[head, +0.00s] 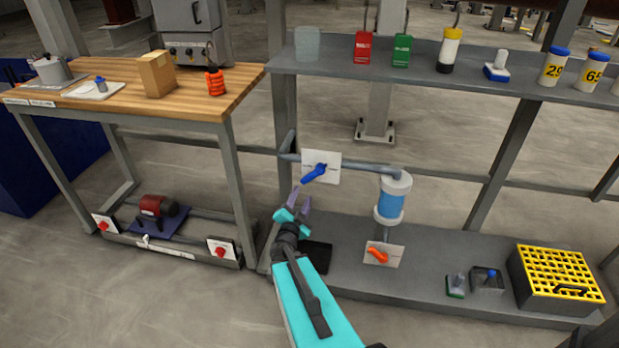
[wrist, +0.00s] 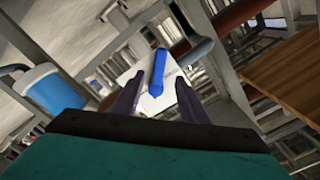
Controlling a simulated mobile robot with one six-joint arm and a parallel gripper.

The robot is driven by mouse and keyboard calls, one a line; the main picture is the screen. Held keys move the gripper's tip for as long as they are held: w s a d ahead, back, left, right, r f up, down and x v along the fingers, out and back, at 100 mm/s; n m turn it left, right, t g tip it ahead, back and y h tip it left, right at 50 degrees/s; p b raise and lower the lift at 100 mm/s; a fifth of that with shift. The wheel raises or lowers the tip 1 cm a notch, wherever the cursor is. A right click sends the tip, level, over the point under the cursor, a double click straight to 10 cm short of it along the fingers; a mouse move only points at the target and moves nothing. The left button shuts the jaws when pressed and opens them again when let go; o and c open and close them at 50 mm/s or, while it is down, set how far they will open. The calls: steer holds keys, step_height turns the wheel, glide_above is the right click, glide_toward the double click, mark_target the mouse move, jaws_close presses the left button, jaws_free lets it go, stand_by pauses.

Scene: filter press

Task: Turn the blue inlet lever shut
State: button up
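The blue inlet lever (head: 315,173) sits on a white plate (head: 333,160) on the grey pipe, left of the blue-and-white filter housing (head: 391,200). In the head view it slants, with one end lower left. In the wrist view the lever (wrist: 157,72) shows ahead, between and beyond my fingertips. My gripper (head: 301,199) is just below and left of the lever, pointing up at it. The two fingers stand apart with nothing between them, and they look clear of the lever. The fingers also show in the wrist view (wrist: 158,98).
An orange lever (head: 377,255) is on a plate below the filter housing. A yellow-topped crate (head: 556,278) stands at the lower shelf's right. The upper shelf (head: 420,75) holds several bottles. A wooden bench (head: 130,95) stands at the left. The pipe (head: 365,168) runs right from the lever.

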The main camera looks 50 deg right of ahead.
mark_target(308, 180)
steer(key=shift+b+x, duration=0.3)
steer(key=shift+x, duration=5.65)
jaws_close()
steer(key=shift+d+r, duration=0.15)
steer(key=shift+d, duration=0.05)
steer(key=shift+s, duration=0.15)
